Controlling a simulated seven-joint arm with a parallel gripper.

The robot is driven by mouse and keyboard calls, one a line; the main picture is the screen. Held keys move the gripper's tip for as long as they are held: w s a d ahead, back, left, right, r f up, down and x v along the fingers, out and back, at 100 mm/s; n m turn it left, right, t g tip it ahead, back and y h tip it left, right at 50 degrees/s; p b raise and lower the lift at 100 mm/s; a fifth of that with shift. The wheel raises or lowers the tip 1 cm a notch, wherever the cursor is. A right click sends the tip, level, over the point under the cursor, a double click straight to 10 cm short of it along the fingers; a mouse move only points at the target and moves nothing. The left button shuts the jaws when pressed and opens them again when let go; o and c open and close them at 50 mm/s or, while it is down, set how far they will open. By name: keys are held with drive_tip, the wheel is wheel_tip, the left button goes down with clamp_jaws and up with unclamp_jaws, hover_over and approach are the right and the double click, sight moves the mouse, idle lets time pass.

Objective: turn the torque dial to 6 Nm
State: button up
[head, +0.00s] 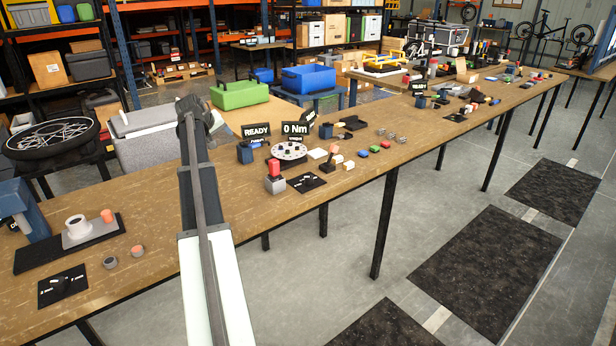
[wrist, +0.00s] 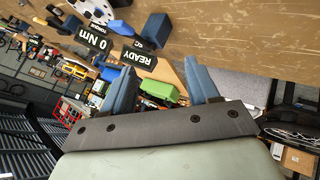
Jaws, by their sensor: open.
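In the head view, a black "0 Nm" sign (head: 296,128) stands on the long bench beside a "READY" sign (head: 257,131). Below it are a pale round disc with dark spots (head: 289,151) and a small black plate with markings and a knob (head: 306,182). I cannot tell for sure which is the torque dial. In the wrist view, the "0 Nm" sign (wrist: 91,38) and "READY" sign (wrist: 139,57) appear tilted, with part of the disc (wrist: 93,8) at the top edge. My gripper (wrist: 160,69) is open and empty, its blue fingers apart, away from the signs.
A red-topped block (head: 275,178) stands left of the black plate. A dark blue block (head: 245,153) is behind it. Several small coloured parts lie to the right. Another marked black plate (head: 62,287) lies at the bench's near left. Bare bench top (head: 150,215) lies left of my arm.

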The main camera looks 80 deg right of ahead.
drive_tip(key=s+f+m+y, duration=0.25)
drive_tip(key=s+m, duration=0.25)
drive_tip(key=s, duration=1.1)
drive_tip(key=m+y, duration=0.2)
drive_tip(key=m, duration=0.3)
approach(309, 177)
drive_tip(key=x, duration=0.8)
drive_tip(key=shift+f, duration=0.45)
drive_tip(key=c, duration=1)
